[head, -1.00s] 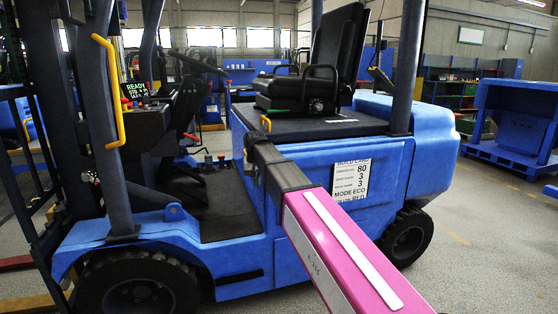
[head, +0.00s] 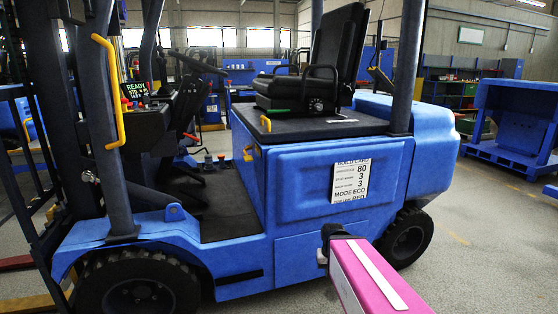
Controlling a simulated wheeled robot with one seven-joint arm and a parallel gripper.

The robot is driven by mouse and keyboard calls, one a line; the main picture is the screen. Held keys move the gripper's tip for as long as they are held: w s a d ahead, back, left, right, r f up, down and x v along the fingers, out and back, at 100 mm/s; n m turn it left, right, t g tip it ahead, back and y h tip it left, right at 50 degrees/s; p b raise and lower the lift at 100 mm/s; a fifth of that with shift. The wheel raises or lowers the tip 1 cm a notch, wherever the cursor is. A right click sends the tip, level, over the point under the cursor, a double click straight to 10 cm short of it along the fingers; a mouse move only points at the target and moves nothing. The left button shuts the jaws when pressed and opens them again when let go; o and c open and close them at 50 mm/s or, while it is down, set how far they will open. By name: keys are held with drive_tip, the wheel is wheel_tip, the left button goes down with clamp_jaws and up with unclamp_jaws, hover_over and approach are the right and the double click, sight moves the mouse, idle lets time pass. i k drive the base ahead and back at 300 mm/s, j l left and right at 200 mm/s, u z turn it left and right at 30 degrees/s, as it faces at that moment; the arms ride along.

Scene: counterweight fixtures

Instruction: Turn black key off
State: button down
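A blue forklift (head: 300,190) fills the middle of the head view. Its dash console (head: 138,118) is black, with a small lit screen (head: 136,90) whose top line reads READY; the lower lines are too small to read. A small red part (head: 125,101) sits at the console's left. I cannot make out the black key or its position. My pink arm link (head: 372,278) points up from the bottom edge, its dark end in front of the forklift's side, well right of the console. My gripper does not show.
The forklift's seat (head: 310,80) and its rear post (head: 408,65) stand right of the console. A front post (head: 108,130) with a yellow handle (head: 108,90) stands at its left. A dark step (head: 215,212) opens between them. A blue stand (head: 515,120) is at far right.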

sight(145, 100)
drive_tip(key=u, duration=1.45)
drive_tip(key=k+l, duration=0.25)
drive_tip(key=k, duration=0.2)
drive_tip(key=i+j, duration=0.25)
drive_tip(key=i, duration=0.2)
